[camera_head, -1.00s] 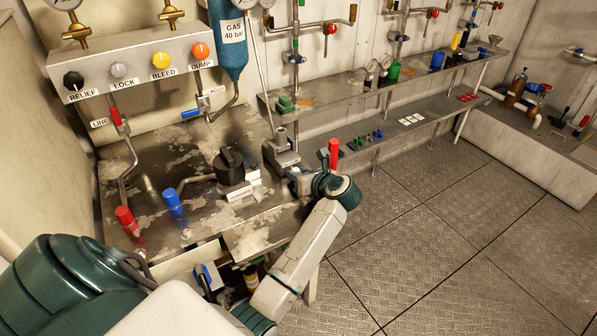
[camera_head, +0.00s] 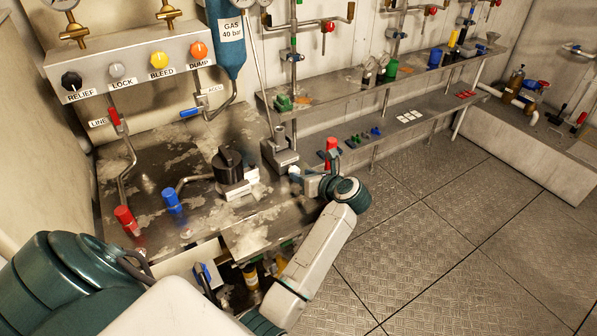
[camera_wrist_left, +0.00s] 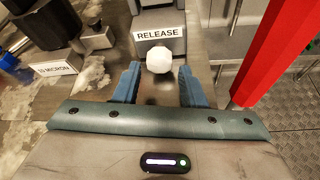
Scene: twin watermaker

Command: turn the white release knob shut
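The white release knob (camera_wrist_left: 159,60) is a small rounded ball under the RELEASE label (camera_wrist_left: 159,33) in the left wrist view. It sits at the front of a grey metal block, which stands at the bench's right edge in the head view (camera_head: 280,153). My left gripper (camera_wrist_left: 158,72) is open, with its blue fingers apart on either side of the knob's lower part. I see a gap on both sides, and contact is not visible. In the head view my left gripper (camera_head: 296,173) is small beside the block, and the knob is hard to make out. My right gripper is not in view.
A red upright handle (camera_wrist_left: 272,50) stands close on the right of my left gripper. Shelves with small parts run behind; open floor (camera_head: 430,240) lies to the right.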

